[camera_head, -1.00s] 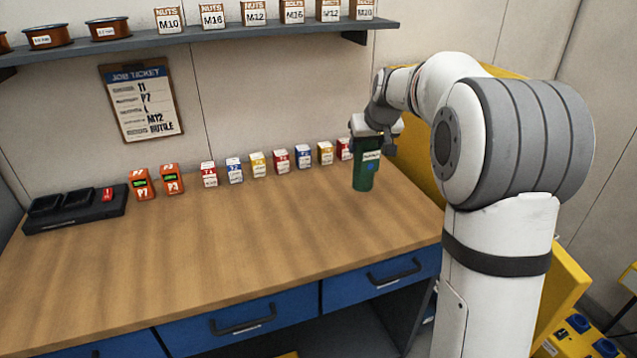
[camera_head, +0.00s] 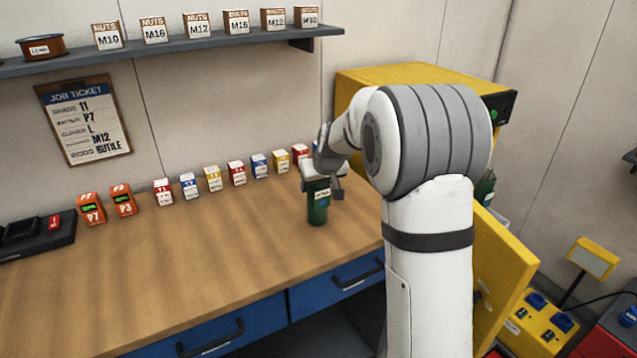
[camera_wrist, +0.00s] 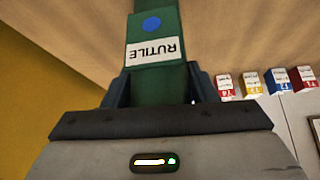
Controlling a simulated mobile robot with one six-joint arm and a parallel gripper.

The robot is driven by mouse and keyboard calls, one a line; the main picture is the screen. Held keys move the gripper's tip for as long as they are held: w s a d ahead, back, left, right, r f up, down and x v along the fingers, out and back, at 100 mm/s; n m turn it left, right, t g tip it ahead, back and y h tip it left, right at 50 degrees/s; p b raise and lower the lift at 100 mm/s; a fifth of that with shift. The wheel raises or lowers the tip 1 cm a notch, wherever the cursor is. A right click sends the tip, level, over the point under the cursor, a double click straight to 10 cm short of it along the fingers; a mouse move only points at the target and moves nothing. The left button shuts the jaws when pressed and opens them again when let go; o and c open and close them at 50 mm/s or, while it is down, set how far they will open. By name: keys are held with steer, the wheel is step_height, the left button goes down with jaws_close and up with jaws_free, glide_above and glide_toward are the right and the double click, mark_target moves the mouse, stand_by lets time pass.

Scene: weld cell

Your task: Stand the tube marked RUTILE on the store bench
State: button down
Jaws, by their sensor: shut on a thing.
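My gripper (camera_head: 322,186) is shut on a green tube (camera_head: 318,206) and holds it upright over the right part of the wooden bench (camera_head: 190,265). I cannot tell whether the tube's foot touches the bench top. In the wrist view the tube (camera_wrist: 155,22) is between my gripper's fingers (camera_wrist: 159,88). Its white label (camera_wrist: 154,51) reads RUTILE, upside down in that view, with a blue dot beside it. My gripper hides the tube's upper end in the head view.
Several small labelled boxes (camera_head: 213,178) stand in a row along the bench's back, behind the tube. Orange P7 and P3 boxes (camera_head: 92,208) and a black tray (camera_head: 40,238) are at left. An open yellow cabinet (camera_head: 425,72) stands at right. The bench's front middle is clear.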

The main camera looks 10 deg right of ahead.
steer(key=shift+r, duration=0.1)
steer(key=c, duration=1)
jaws_free()
steer(key=shift+f, duration=0.2)
steer(key=shift+c, duration=0.2)
steer(key=o, duration=0.5)
steer(key=shift+c, duration=0.2)
steer(key=shift+r, duration=0.1)
steer(key=b+v, duration=0.1)
steer(key=v, duration=1.1)
steer(key=s+f+m+g, duration=0.1)
steer(key=s+f, duration=0.3)
steer(key=s, duration=1.2)
steer(key=s+f+m+g+h, duration=0.1)
steer(key=s+f, duration=0.3)
steer(key=s, duration=1.2)
steer(key=shift+a+f+g, duration=0.35)
steer(key=shift+g, duration=0.55)
